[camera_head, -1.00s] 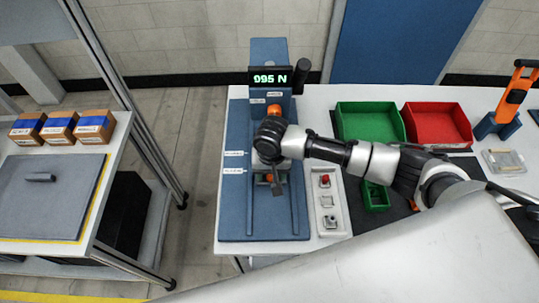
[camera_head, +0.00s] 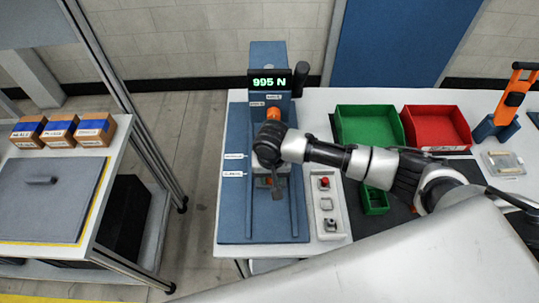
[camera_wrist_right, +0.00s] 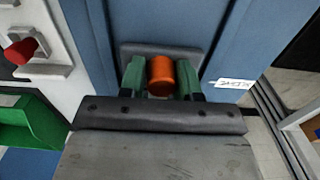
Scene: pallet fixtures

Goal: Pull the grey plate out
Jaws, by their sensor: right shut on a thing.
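A dark grey plate (camera_wrist_right: 160,48) lies on the blue fixture (camera_head: 235,215) in the right wrist view. An orange round grip (camera_wrist_right: 161,76) stands in front of it. The green-tipped fingers of my right gripper (camera_wrist_right: 160,80) are on either side of that grip and shut on it. In the head view my right gripper (camera_head: 268,165) is over the middle of the fixture, and my wrist hides most of the plate and grip there. My left gripper is in neither view.
A display (camera_head: 270,82) on the fixture reads about 995 N. A button box (camera_head: 327,215) stands right of the fixture. Green (camera_head: 368,127) and red (camera_head: 437,130) bins stand further right. A side table with boxes (camera_head: 60,131) is at left.

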